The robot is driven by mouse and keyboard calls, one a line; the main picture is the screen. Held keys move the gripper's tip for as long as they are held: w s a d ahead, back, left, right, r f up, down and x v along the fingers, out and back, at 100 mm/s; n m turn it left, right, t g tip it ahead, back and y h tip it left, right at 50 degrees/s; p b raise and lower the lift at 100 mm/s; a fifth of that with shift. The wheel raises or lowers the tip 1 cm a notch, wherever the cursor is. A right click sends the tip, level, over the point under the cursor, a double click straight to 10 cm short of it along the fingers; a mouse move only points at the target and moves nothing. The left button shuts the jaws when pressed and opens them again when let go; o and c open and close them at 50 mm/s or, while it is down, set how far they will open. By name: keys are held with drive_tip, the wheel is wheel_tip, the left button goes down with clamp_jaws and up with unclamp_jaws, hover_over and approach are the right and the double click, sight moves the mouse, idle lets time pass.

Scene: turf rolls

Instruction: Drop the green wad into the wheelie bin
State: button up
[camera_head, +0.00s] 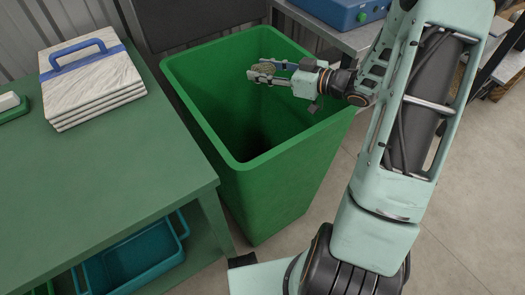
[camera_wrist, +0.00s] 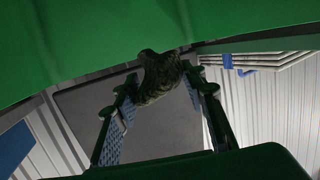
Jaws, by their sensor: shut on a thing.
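The green wheelie bin (camera_head: 285,165) stands open in the middle of the head view, its dark inside empty as far as I can see. My gripper (camera_head: 264,73) is over the bin's opening, towards its far side. It is shut on a small dark green wad (camera_head: 266,68). In the wrist view the wad (camera_wrist: 160,77) sits between the two fingertips, rough and mottled. The bin's green wall (camera_wrist: 90,40) fills the top of the wrist view. The gripper partly hides the wad in the head view.
A green table (camera_head: 100,175) stands left of the bin, with a stack of pale slabs (camera_head: 92,88) and a blue handle on it. A teal tray (camera_head: 130,262) is on the shelf below. A blue box (camera_head: 340,10) sits on a grey bench behind.

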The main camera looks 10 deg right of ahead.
drive_tip(key=o, duration=1.3)
drive_tip(key=shift+c, duration=0.2)
wheel_tip(320, 180, up, 10)
